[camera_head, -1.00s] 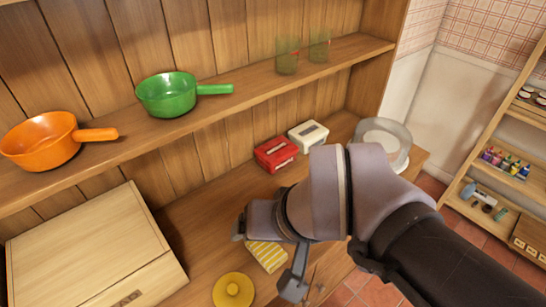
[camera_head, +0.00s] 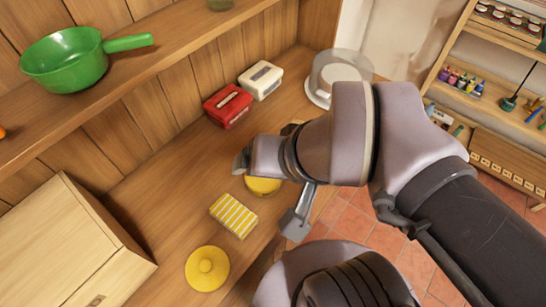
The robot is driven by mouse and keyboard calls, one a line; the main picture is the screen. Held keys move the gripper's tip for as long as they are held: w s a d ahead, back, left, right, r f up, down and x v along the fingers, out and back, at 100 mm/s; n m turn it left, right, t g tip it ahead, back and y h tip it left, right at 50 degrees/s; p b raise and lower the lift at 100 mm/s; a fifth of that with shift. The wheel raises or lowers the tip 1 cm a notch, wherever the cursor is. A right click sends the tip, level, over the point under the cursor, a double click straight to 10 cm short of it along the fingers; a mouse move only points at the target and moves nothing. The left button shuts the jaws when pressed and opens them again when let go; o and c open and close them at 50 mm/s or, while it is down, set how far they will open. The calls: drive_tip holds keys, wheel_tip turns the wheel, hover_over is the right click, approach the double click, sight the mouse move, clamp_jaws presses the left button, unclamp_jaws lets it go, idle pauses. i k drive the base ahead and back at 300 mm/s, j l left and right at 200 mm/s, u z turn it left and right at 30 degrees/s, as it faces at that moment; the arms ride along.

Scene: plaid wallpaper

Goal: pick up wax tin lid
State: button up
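A yellow striped packet (camera_head: 234,215) lies between the two yellow things. Red (camera_head: 228,105) and white (camera_head: 260,79) boxes stand behind, with a clear-covered dish (camera_head: 338,78) at the far end. A wooden box (camera_head: 60,240) fills the left. A green pan (camera_head: 66,60) is on the shelf above.

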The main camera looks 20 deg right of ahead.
sight(207, 268)
drive_tip(key=u, duration=1.45)
drive_tip(key=k+l+z, duration=0.1)
drive_tip(key=z, duration=0.35)
drive_tip(key=l+z, duration=0.35)
drive_tip(key=z, duration=0.15)
drive_tip(key=k+j+u, duration=0.15)
drive_tip(key=u, duration=1.5)
